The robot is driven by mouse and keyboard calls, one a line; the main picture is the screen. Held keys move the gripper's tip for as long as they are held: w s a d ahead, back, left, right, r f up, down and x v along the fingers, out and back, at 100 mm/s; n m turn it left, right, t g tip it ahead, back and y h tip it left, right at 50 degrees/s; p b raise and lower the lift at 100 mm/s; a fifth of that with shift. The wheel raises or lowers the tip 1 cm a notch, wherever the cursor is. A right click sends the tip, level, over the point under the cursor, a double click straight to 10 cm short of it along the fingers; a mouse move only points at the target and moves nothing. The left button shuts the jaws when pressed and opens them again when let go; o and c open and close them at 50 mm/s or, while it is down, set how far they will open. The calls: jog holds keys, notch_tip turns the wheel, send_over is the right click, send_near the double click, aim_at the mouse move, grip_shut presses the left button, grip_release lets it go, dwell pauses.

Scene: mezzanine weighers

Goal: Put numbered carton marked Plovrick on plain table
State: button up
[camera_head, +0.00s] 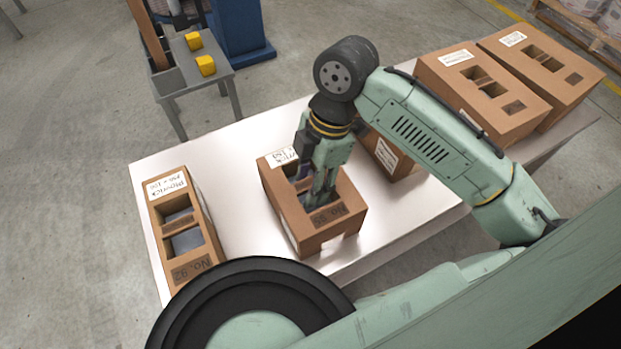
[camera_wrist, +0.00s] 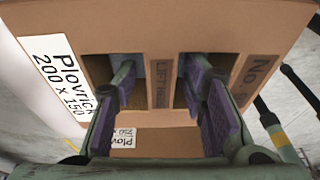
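The numbered carton marked Plovrick (camera_head: 313,232) is brown and stands upright on a pale table (camera_head: 235,140). Its top has openings, a white label and a dark "No." plate whose digits I cannot read surely. In the wrist view the carton (camera_wrist: 210,25) shows the label "Plovrick 200 x 150" and a bar marked "LIFT HERE". My gripper (camera_head: 317,198) is over its top, pointing down. In the wrist view my gripper (camera_wrist: 163,105) has one finger on each side of the bar, with gaps visible. The fingertips are partly hidden in the openings.
A carton marked No. 92 (camera_head: 205,225) stands at the table's left. Another carton (camera_head: 400,170) is partly hidden behind my arm. Two more cartons (camera_head: 500,110) (camera_head: 560,85) stand at the right. A small grey table (camera_head: 190,75) with yellow blocks is at back left.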

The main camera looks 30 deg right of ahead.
jog(key=v, duration=1.2)
jog(key=shift+r, duration=0.1)
